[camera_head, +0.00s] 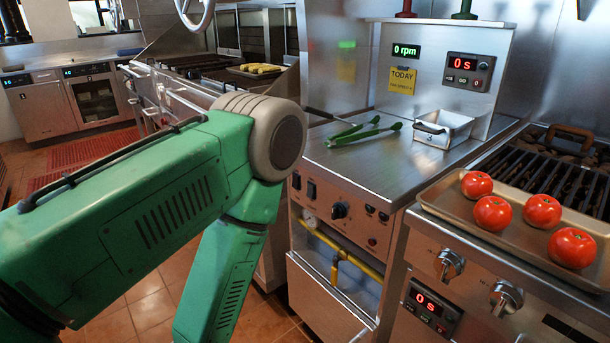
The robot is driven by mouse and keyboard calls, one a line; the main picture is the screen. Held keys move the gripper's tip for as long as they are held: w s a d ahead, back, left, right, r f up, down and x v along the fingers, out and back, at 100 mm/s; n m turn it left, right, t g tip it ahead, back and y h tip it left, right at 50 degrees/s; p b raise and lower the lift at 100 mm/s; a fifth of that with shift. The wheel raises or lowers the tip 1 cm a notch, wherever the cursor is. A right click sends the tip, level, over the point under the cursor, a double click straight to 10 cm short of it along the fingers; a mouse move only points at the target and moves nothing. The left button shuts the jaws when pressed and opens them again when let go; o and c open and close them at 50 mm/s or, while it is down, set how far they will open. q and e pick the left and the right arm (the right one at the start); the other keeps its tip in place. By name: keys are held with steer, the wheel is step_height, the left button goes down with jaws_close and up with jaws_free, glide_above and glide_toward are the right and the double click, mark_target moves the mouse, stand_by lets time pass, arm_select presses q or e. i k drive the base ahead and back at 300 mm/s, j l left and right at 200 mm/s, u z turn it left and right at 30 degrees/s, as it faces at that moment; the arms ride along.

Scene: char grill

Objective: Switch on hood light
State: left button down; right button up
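My green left arm comes in from the left, bends at a grey joint near the picture's middle and runs down out of the bottom edge. Its gripper is out of the picture, and so is my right gripper. A steel front panel (362,238) right of the arm carries two dark rocker switches, one on the left (296,180) and one beside it (311,191). A black knob (339,210) and small dark buttons (376,211) sit further right. I cannot read any label, so I cannot tell which control is for the hood light. No hood or lit lamp is clearly visible.
Green tongs (365,131) and a small steel pan (443,128) lie on the steel counter (385,167). A tray (465,212) with several tomatoes sits on the grill at right. A yellow pipe (350,257) runs below the panel. Tiled floor is open at lower left.

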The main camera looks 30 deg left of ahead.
mark_target(310, 193)
steer(key=i+j, duration=0.15)
steer(key=j, duration=0.25)
steer(key=i+j, duration=0.15)
steer(key=j, duration=0.2)
steer(key=i+j, duration=0.15)
steer(key=j, duration=0.25)
